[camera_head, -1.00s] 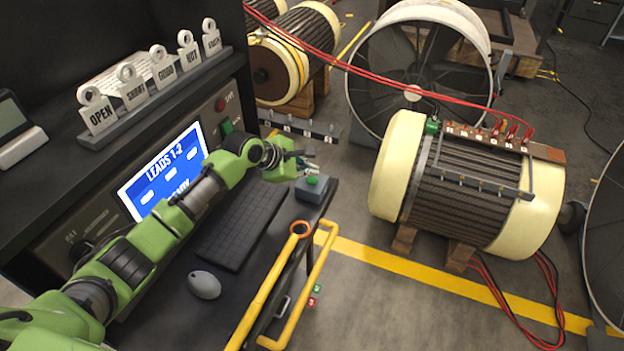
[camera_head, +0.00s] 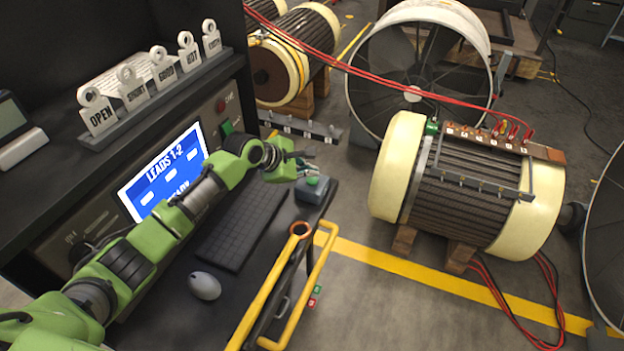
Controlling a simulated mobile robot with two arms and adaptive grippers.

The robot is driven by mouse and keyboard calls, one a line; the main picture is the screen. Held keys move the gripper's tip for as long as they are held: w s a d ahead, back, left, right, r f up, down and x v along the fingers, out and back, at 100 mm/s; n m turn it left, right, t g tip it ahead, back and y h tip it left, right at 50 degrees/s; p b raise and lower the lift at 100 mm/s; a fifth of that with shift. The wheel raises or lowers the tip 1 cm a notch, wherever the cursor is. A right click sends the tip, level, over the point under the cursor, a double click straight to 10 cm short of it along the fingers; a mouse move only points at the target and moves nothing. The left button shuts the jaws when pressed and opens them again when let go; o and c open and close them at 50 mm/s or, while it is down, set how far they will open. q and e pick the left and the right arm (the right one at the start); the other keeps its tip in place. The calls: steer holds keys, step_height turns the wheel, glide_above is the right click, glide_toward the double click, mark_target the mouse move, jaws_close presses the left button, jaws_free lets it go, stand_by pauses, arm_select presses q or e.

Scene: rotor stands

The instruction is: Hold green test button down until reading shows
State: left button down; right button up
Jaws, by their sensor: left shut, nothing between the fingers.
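The green test button (camera_head: 312,181) sits on top of a small grey box (camera_head: 312,191) at the right end of the console shelf. My left gripper (camera_head: 305,170) is shut and empty, close to the button at its far left side. I cannot tell whether the fingertips touch the button. The blue screen (camera_head: 163,172) on the console reads "LEADS 1-2", with a lower line partly hidden by my left arm. My right gripper is not in view.
A keyboard (camera_head: 240,228) and a mouse (camera_head: 205,286) lie on the shelf below my left arm. A yellow rail (camera_head: 310,290) stands at the shelf's front edge. A rack of labelled tags (camera_head: 150,95) stands above the screen. A motor (camera_head: 465,185) stands on the floor to the right.

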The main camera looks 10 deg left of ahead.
arm_select(q)
steer(key=shift+f+p, duration=0.25)
steer(key=shift+p, duration=0.1)
steer(key=shift+f, duration=0.1)
steer(key=shift+f, duration=0.55)
stand_by(1.6)
stand_by(0.7)
steer(key=shift+r, duration=0.15)
stand_by(0.6)
steer(key=shift+r+p, duration=0.8)
steer(key=shift+p, duration=0.55)
